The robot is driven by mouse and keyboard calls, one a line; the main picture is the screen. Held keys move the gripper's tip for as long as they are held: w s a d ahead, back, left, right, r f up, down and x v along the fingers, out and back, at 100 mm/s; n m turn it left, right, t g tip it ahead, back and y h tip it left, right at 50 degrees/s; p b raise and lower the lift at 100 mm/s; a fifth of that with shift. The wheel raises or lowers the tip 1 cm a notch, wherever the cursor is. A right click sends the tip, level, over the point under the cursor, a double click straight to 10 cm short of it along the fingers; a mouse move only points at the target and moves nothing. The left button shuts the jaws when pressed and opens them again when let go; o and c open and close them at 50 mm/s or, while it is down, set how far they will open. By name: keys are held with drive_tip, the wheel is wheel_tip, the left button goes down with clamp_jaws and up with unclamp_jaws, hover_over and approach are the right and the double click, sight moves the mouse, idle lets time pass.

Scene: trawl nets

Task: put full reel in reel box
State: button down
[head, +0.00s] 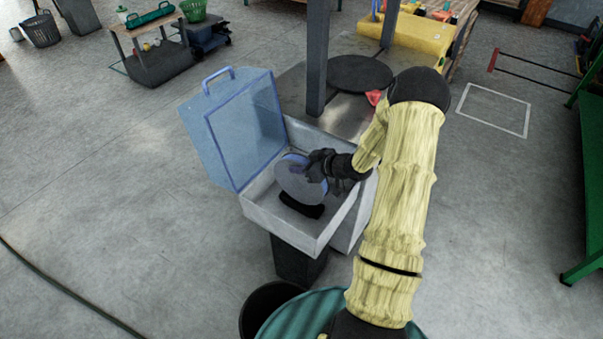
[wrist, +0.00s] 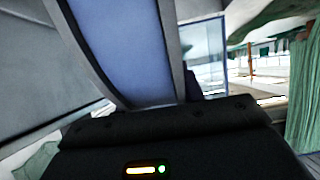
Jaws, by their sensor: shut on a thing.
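The reel box (head: 287,230) is an open grey box with a see-through blue lid (head: 240,125) raised at its back left. The full reel (head: 298,180) is a grey-blue disc with a blue rim, tilted nearly upright in the box opening. My gripper (head: 318,168) is shut on the reel's upper right edge. A dark shadow or pad lies under the reel; I cannot tell whether the reel touches the floor of the box. In the wrist view the reel (wrist: 120,45) fills the upper middle, showing a blue band between grey flanges, close against my gripper.
A dark post (head: 318,60) rises just behind the box, beside a metal plate with a black round disc (head: 360,73). A dark bin (head: 265,305) and a green ribbed drum (head: 310,315) stand in front. Open floor lies to the left.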

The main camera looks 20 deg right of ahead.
drive_tip(key=shift+f, duration=1.8)
drive_tip(key=shift+f+b, duration=0.15)
drive_tip(key=shift+b, duration=0.15)
drive_tip(key=c, duration=0.9)
unclamp_jaws()
drive_tip(key=p+v, duration=0.1)
drive_tip(key=v, duration=1.1)
